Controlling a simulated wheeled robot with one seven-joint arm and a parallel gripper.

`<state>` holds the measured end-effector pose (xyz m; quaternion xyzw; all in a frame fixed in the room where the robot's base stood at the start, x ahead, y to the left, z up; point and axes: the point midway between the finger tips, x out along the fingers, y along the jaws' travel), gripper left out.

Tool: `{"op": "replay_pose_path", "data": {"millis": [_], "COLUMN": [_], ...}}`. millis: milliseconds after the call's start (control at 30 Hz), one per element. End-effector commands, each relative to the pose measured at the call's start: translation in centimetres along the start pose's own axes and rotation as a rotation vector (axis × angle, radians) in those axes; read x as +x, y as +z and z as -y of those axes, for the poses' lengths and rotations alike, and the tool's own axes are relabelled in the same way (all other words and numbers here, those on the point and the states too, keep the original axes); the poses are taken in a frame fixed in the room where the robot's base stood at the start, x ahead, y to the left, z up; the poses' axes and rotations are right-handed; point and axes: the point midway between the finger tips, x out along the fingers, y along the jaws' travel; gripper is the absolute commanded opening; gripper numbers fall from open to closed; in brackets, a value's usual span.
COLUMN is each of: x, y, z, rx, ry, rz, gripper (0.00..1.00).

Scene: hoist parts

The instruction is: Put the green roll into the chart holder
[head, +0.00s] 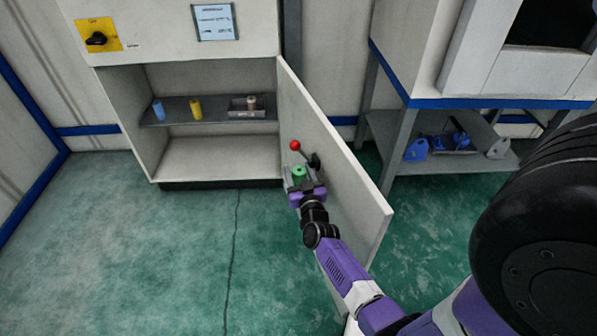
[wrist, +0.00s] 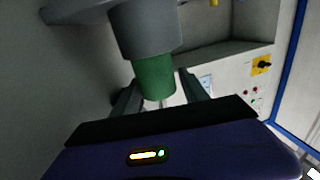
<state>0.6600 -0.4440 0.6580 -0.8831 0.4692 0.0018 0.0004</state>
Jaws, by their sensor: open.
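The green roll (head: 299,171) stands by the inner face of the open cabinet door in the head view. In the wrist view the green roll (wrist: 155,77) sticks partway out of a grey round cup, which looks like the chart holder (wrist: 146,30); the rest of the roll is hidden inside it. My gripper (head: 302,182) is at the roll beside the door. In the wrist view my gripper (wrist: 160,88) is open, with one finger on each side of the roll's free end. I cannot tell whether either finger touches it.
The open door (head: 335,155) stands close beside my arm. A red knob (head: 295,145) juts from it. The cabinet shelf (head: 178,118) holds a blue roll (head: 158,110), a yellow roll (head: 195,109) and a grey tray (head: 247,113). A bench (head: 385,125) is right. The floor left is clear.

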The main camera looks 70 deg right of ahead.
Motion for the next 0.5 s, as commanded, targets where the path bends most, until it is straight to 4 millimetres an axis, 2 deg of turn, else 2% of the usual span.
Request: {"op": "replay_pose_path", "data": {"millis": [33,133,500], "x": [0.3,-0.6,-6.5], "y": [-1.0,-1.0,-0.4], "z": [-0.7,-0.7,-0.2], "rx": [0.002,0.001,-0.003], "ry": [0.017,0.016,0.005], "rz": [-0.019,-0.017,-0.006], "gripper": [0.68,0.68,0.68]}}
